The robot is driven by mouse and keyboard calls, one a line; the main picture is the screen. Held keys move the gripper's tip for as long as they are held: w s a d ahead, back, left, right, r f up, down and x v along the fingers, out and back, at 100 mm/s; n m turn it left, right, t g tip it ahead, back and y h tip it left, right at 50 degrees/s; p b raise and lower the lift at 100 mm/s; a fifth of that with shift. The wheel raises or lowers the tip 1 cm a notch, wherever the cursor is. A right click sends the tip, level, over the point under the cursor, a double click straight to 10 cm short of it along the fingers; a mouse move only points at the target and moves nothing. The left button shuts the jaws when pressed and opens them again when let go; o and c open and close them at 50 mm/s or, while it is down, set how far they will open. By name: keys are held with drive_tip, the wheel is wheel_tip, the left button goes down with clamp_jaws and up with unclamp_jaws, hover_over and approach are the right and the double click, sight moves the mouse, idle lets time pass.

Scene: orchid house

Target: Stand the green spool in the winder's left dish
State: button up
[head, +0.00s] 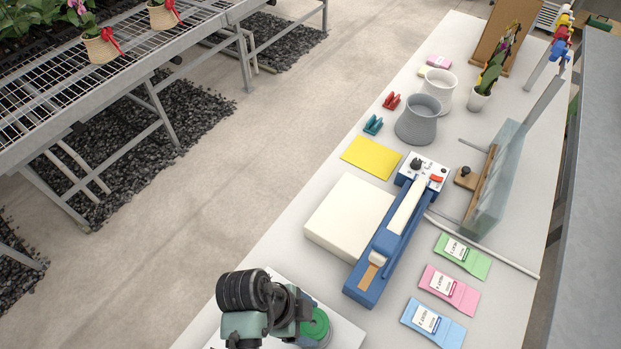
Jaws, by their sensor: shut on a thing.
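My arm reaches in at the bottom of the head view, and my gripper (303,313) is at its end, mostly hidden by my own wrist. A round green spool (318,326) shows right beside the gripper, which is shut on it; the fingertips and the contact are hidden. A pale flat surface (347,336) lies below the spool, cut off by the frame's bottom edge and covered by my arm. I cannot tell whether it belongs to the winder. No winder dish can be made out, and I cannot tell the spool's height above the surface.
A blue bar sealer (365,284) and a white block (346,220) stand just beyond my arm. Green (462,256), pink (449,291) and blue (433,322) packets lie to the right. A yellow sheet (371,158), grey pots (416,122) and a glass panel (496,180) are farther back.

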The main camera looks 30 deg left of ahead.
sight(309, 328)
drive_tip(key=shift+f+p, duration=0.3)
drive_tip(key=shift+f, duration=3)
drive_tip(key=shift+f, duration=0.1)
drive_tip(key=o, duration=1.2)
drive_tip(key=b+v, duration=0.1)
drive_tip(key=v, duration=1.1)
